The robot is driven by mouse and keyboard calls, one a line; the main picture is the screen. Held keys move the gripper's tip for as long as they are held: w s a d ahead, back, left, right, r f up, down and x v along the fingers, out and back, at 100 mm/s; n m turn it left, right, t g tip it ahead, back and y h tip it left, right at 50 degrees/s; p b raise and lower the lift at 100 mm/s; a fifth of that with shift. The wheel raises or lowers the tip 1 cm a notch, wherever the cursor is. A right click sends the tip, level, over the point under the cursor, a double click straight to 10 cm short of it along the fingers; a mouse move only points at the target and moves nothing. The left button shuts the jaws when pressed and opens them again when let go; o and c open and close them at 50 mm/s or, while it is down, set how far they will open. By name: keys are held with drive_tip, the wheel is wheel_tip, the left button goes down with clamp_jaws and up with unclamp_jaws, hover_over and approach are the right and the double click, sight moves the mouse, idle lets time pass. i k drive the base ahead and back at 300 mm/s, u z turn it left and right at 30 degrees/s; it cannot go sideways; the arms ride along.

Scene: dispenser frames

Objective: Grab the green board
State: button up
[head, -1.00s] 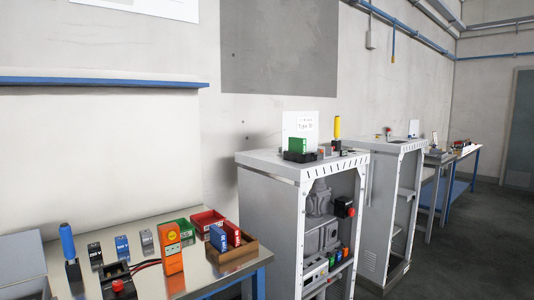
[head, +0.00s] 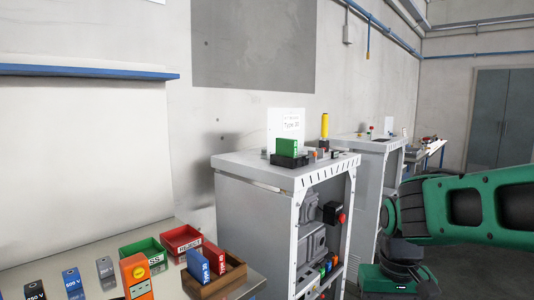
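The green board (head: 287,146) stands upright in a black holder (head: 290,160) on top of the near grey cabinet (head: 235,161). A white sign stands behind it. My green and black arm shows at the right side of the head view, well apart from the board. My gripper itself is not in view, so its state is hidden.
A yellow-topped post (head: 324,126) stands right of the board. The metal table (head: 185,262) at lower left holds a wooden box (head: 237,279) with blue and red boards, a green bin (head: 143,254), a red bin (head: 181,240) and an orange device (head: 136,276). A second cabinet stands behind.

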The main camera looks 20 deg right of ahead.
sight(287, 148)
drive_tip(key=z, duration=0.4)
drive_tip(key=i, duration=0.8)
drive_tip(key=z, duration=0.6)
